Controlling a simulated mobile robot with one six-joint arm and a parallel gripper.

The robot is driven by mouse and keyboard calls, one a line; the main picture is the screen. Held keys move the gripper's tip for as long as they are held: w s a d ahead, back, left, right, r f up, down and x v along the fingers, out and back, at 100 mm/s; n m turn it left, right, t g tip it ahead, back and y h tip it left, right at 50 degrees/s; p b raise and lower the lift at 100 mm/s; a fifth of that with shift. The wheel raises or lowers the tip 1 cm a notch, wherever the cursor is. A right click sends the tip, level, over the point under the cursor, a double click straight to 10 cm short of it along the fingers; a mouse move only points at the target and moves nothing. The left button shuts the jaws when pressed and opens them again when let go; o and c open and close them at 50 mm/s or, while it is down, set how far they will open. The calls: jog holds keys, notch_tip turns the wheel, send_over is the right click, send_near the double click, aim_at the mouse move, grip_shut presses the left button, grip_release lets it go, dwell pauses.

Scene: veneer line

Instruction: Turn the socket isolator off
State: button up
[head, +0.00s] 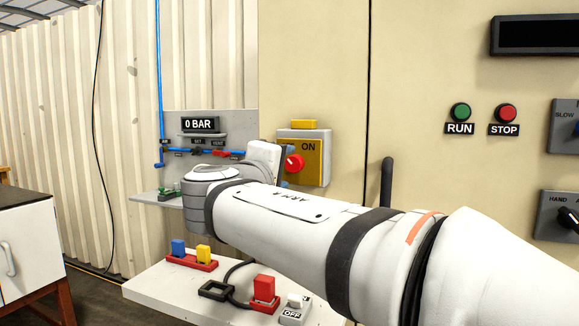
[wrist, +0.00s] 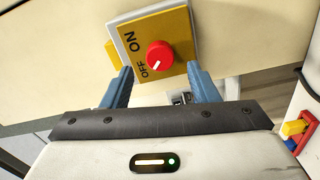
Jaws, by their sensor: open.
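A yellow plate (head: 313,169) on a grey box carries a red rotary knob (head: 294,163). The wrist view shows the knob (wrist: 160,55) with ON and OFF printed beside it; its white mark points lower-left, towards OFF. My gripper (wrist: 159,72) is open and empty, its blue fingers apart on either side below the knob, not clearly touching it. In the head view my arm hides part of the plate's left side. A small white switch box (head: 296,309) labelled OFF sits on the low shelf beside a red plug (head: 264,290). No nameplate says which is the socket isolator.
The low shelf (head: 160,289) also holds a red holder (head: 192,262) with blue and yellow pieces and a black socket frame (head: 216,290). A 0 BAR panel (head: 200,124) with blue piping is left of the plate. A dark vertical handle (head: 386,182) stands right of it.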

jog(key=shift+v, duration=1.65)
jog(key=s+d+f+m+g+p, duration=0.2)
jog(key=s+d+f+g+p, duration=0.1)
jog(key=d+f+g+p, duration=0.4)
jog(key=s+d+f+m+g+p, duration=0.2)
jog(key=d+f+m+p, duration=0.15)
jog(key=d, duration=0.55)
jog(key=s+d+f+m+g+y+p, duration=0.1)
jog(key=s+f+m+g+y+p, duration=0.1)
jog(key=s, duration=0.5)
jog(key=s+d+f+m+g+y+p, duration=0.1)
jog(key=s+f+m+g+y+p, duration=0.2)
jog(key=s+f+p, duration=0.3)
jog(key=shift+s+d+f+m+y, duration=0.25)
jog(key=shift+s+m+y, duration=0.2)
jog(key=shift+m+y, duration=0.25)
